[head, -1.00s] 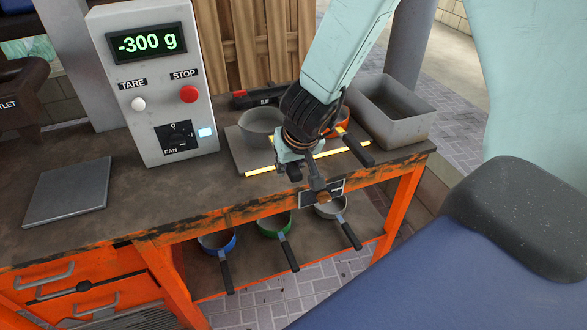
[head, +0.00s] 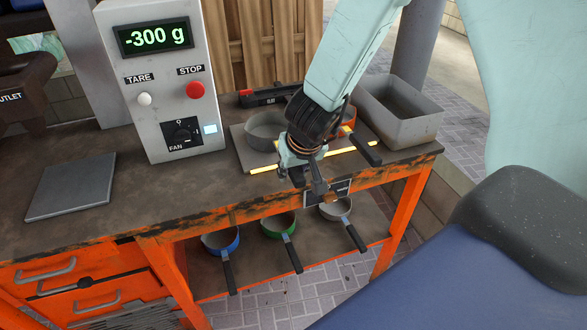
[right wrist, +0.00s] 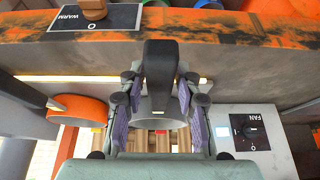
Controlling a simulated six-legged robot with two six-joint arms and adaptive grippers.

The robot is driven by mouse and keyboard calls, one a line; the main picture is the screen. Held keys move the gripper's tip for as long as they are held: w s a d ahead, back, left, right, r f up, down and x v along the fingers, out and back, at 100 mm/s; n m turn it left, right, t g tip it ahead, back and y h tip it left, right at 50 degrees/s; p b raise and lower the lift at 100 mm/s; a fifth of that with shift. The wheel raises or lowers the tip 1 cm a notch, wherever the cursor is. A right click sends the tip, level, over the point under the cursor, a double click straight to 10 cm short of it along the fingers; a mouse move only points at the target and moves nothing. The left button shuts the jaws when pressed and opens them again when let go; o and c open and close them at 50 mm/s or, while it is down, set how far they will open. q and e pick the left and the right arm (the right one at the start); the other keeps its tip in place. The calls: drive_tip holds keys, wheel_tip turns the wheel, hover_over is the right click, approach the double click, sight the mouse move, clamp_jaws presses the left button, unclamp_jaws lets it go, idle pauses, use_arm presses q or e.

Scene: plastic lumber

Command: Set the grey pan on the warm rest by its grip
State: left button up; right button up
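The grey pan (head: 265,126) sits upright at the left part of the warm rest (head: 240,146), a grey plate with a glowing yellow front strip. My right gripper (head: 298,173) is over the front of the rest, covering the pan's grip in the head view. In the right wrist view, the black grip (right wrist: 160,62) lies between the two purple-padded fingers of my right gripper (right wrist: 160,92). The fingers stand apart with gaps on both sides of the grip. The pan's bowl is partly hidden behind them. My left gripper is not in view.
An orange pan (right wrist: 75,120) sits beside the grey pan. A grey bin (head: 405,115) stands right of the rest. The scale box (head: 165,80) reads -300 g. Blue, green and grey pans (head: 335,208) are on the lower shelf. The bench middle is clear.

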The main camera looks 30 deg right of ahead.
drive_tip(key=shift+o, duration=1.4)
drive_tip(key=shift+d, duration=0.15)
drive_tip(key=shift+s, duration=0.1)
drive_tip(key=v, duration=1.2)
